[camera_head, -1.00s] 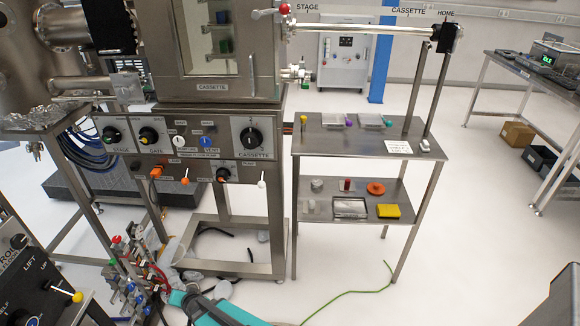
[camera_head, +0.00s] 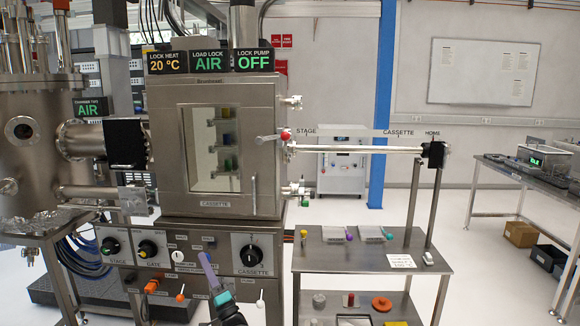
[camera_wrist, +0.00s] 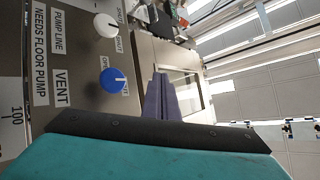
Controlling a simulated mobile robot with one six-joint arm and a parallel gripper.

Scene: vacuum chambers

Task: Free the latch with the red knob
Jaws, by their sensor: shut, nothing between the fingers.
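The red knob (camera_head: 285,134) sits at the end of a short grey lever, the latch (camera_head: 268,138), at the load lock's right side by the near end of the transfer rod (camera_head: 360,149). The lever lies nearly level, pointing left. My gripper (camera_head: 205,262) is low in front of the control panel, below and left of the red knob and well apart from it. Its purple fingers (camera_wrist: 162,98) are together and empty in the wrist view. I cannot make out the red knob clearly in the wrist view.
The load lock (camera_head: 168,150) has a window and a door handle (camera_head: 253,190). The panel's cassette dial (camera_head: 250,256) is just right of my gripper; the blue vent knob (camera_wrist: 112,81) shows near the fingers. A shelf cart (camera_head: 340,258) stands right, below the rod.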

